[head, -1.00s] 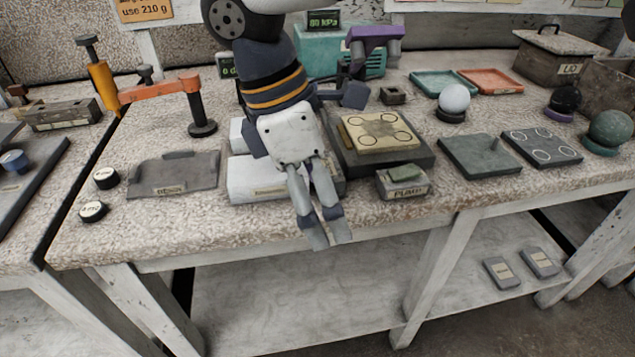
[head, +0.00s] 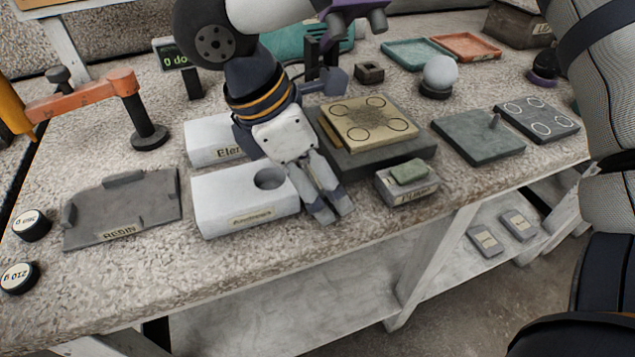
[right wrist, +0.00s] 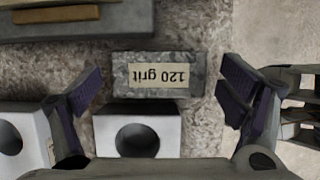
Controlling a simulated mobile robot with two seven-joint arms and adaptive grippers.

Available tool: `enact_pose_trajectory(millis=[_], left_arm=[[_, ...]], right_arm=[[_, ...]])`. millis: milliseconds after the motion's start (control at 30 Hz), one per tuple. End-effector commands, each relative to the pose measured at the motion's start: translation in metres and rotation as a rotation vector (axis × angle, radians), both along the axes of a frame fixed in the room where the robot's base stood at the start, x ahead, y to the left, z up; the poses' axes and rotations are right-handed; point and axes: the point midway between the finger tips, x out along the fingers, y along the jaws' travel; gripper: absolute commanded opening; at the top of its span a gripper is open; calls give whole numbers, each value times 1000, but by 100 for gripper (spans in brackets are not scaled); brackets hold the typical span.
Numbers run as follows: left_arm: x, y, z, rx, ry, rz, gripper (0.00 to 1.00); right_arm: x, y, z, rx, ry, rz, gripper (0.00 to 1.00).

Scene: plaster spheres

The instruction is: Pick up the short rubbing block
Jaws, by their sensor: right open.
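A short grey block (right wrist: 158,76) with an upside-down "120 grit" label lies on the bench in the right wrist view. My right gripper (right wrist: 160,90) is open, with its purple-padded fingers apart on either side of the block, not touching it. My left gripper is not in view.
A white holed block (head: 225,205) stands close to the gripper, with another white block (head: 205,140) behind. A dark plate (head: 390,155) carries a tan board. A grey box (head: 405,190) holds a green piece. A grey resin tray (head: 125,210) lies left. The bench's front edge is close.

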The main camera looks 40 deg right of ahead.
Motion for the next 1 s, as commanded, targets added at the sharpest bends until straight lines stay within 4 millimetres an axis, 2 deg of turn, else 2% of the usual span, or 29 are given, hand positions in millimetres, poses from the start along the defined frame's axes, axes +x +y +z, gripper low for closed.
enact_pose_trajectory(millis=[233,267,500,833,933,1000], left_arm=[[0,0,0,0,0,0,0],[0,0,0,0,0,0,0],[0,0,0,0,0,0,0],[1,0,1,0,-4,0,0],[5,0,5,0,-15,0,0],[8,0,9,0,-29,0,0]], right_arm=[[0,-2,-3,0,-5,0,90],[0,-1,-3,0,-5,0,85],[0,-1,-3,0,-3,0,31],[0,-1,3,0,-5,0,29],[1,-1,17,-1,-11,-1,29],[1,-1,35,-1,-16,-1,29]])
